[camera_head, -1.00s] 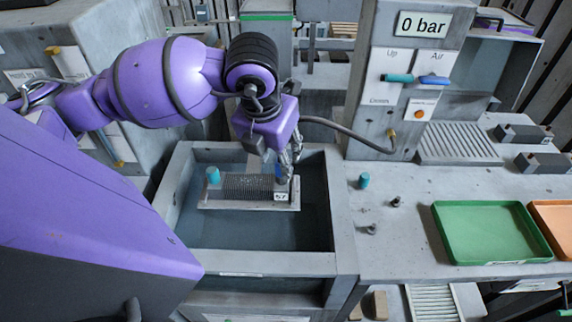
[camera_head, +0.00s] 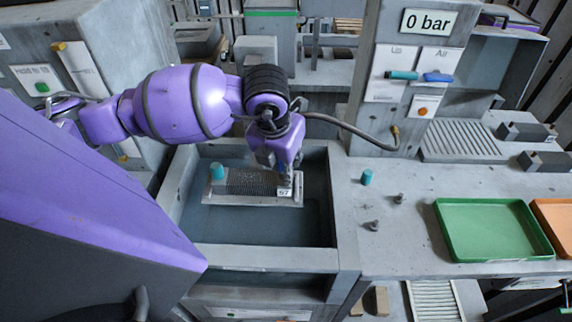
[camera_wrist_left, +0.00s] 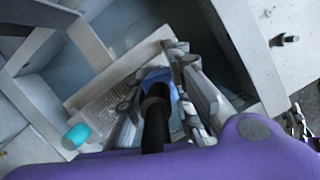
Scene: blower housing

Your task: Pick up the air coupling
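A blue coupling (camera_wrist_left: 158,80) with a black hose end (camera_wrist_left: 155,118) shows between my left gripper's fingers in the left wrist view. My left gripper (camera_wrist_left: 163,72) has one finger on each side of it; whether they press on it I cannot tell. In the head view the left gripper (camera_head: 285,176) is low over the right end of a grey finned part (camera_head: 250,200), by its "57" label, and hides the coupling. A teal cap (camera_head: 217,172) stands on the part's left end. My right gripper is out of view.
The part lies in a grey tank (camera_head: 257,257) with raised walls close around the gripper. A hose (camera_head: 345,124) runs to the column with the "0 bar" display (camera_head: 428,22). Bench right: teal cap (camera_head: 367,177), small fittings (camera_head: 399,198), green tray (camera_head: 492,228).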

